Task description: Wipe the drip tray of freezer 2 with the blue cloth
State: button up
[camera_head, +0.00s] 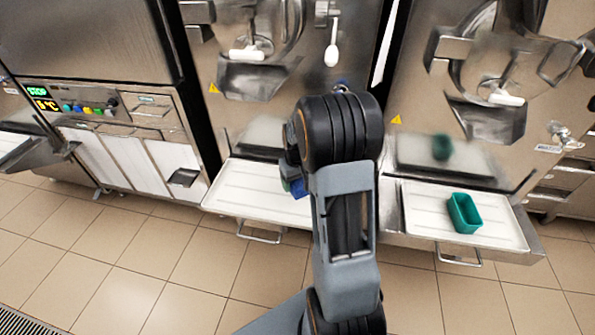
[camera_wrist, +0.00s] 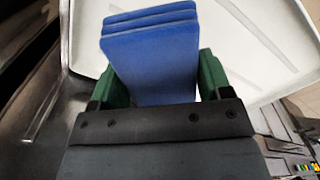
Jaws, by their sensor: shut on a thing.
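My gripper (camera_wrist: 158,72) has green fingers, shut on the folded blue cloth (camera_wrist: 152,50), which sticks out beyond the fingertips in the wrist view. In the head view a small part of the blue cloth (camera_head: 298,188) shows at the left of my arm, which hides most of the gripper. The cloth is over the right part of a white drip tray (camera_head: 245,190) below the middle freezer (camera_head: 275,75). The tray also fills the upper right of the wrist view (camera_wrist: 250,40). I cannot tell whether the cloth touches it. No freezer number is readable.
A second white drip tray (camera_head: 425,212) under the right freezer (camera_head: 440,85) holds a green open container (camera_head: 464,213). A control cabinet (camera_head: 120,125) with a lit display stands at left. Metal handles (camera_head: 262,236) stick out below the trays. The tiled floor in front is clear.

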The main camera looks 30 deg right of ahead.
jog(key=shift+r+p, duration=0.65)
jog(key=shift+r, duration=0.5)
